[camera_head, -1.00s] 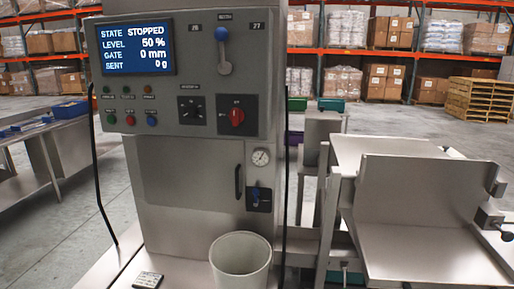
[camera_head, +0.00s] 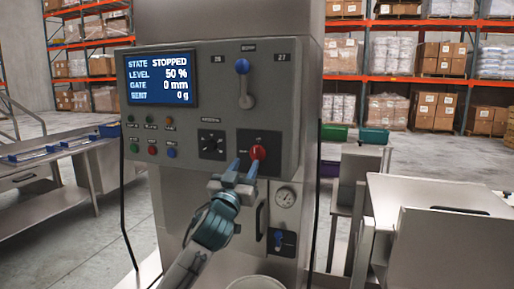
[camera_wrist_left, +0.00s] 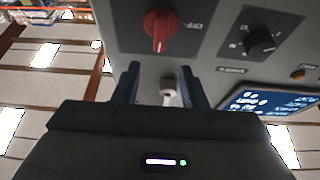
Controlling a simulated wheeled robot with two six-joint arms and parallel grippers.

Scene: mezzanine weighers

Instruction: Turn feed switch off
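The feed switch looks to be the red rotary knob (camera_head: 258,152) on a dark square plate at the lower right of the grey control panel (camera_head: 300,75). In the left wrist view the knob (camera_wrist_left: 159,27) is at the top, its grip upright in the picture, with an OFF label beside it, upside down. My left gripper (camera_head: 244,168) is just below and left of the knob in the head view. Its two fingers (camera_wrist_left: 161,80) are apart, with the knob beyond their tips, not between them. A small pale round part shows between the fingers. My right gripper is not in view.
The display (camera_head: 160,80) reads STOPPED, level 50 %, gate 0 mm, sent 0 g. A black selector (camera_head: 211,144) is left of the knob and a blue-knobbed lever (camera_head: 242,68) above. A gauge (camera_head: 286,197) and a pale bin (camera_head: 256,283) are below.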

